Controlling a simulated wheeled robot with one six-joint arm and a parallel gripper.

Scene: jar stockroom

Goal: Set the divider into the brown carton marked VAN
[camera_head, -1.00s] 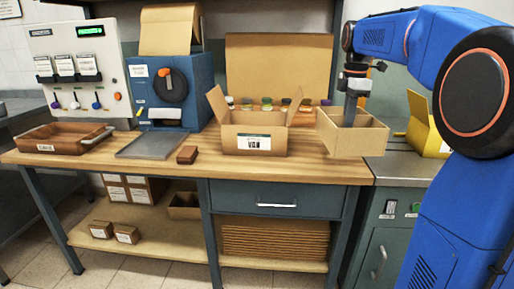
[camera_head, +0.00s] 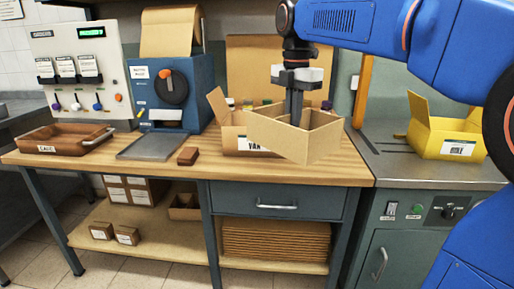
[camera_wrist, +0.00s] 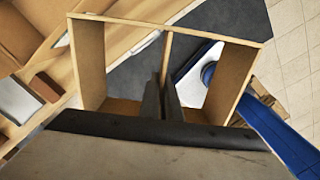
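The divider (camera_head: 280,138) is a light tan open frame with a middle wall. My gripper (camera_head: 294,116) is shut on that middle wall and holds the divider up, turned askew to the carton. In the wrist view the fingers (camera_wrist: 163,92) pinch the middle wall, with an open cell on each side. The brown carton marked VAN (camera_head: 232,141) stands on the wooden bench, its left flap raised. In the head view the divider covers the carton's right part and part of its label. I cannot tell how high the divider is above it.
Several jars (camera_head: 247,103) stand behind the carton, partly hidden. A small brown block (camera_head: 187,156), a grey metal tray (camera_head: 152,146) and a brown tray (camera_head: 64,139) lie to the left. A yellow carton (camera_head: 447,132) stands on the right counter (camera_head: 400,165). The bench front is clear.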

